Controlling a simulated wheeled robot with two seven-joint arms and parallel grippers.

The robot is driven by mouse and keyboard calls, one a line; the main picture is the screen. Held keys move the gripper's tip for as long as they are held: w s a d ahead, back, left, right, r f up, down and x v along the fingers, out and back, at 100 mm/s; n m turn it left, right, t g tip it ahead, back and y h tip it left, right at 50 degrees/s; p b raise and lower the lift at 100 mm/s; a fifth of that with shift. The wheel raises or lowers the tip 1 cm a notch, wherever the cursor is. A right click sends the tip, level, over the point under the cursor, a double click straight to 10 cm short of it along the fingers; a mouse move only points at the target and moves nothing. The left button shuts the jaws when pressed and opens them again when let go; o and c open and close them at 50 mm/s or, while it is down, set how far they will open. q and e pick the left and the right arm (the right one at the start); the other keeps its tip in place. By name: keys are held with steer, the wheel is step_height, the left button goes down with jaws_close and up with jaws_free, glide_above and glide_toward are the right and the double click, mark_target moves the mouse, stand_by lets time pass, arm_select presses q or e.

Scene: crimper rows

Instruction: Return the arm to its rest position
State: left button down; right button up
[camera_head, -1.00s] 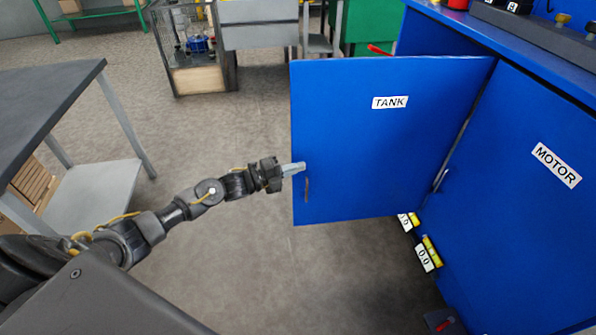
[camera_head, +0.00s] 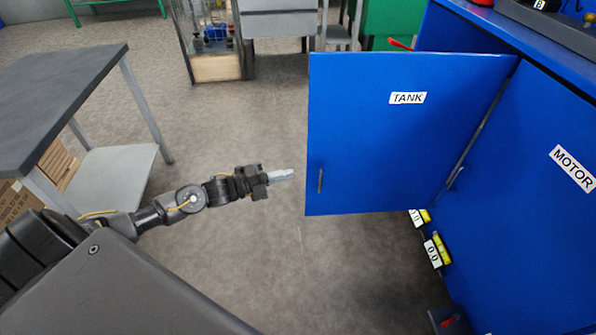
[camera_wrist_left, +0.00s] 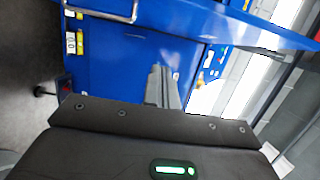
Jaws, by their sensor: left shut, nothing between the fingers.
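My left gripper (camera_head: 281,176) is shut and empty at the end of my left arm. It hangs over the floor, just left of the open blue TANK door (camera_head: 415,145) and apart from it in the head view. The door stands swung out from the blue cabinet, with its small handle (camera_head: 320,180) near its free edge. In the left wrist view the shut fingers (camera_wrist_left: 166,85) point toward the blue cabinet front. My right gripper is not in view.
The blue MOTOR panel (camera_head: 545,190) fills the right. A dark-topped table (camera_head: 60,90) stands at the left, with boxes beneath. The grey floor (camera_head: 240,255) between table and door is free.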

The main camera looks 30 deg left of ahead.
arm_select(q)
steer(key=shift+s+a, duration=0.4)
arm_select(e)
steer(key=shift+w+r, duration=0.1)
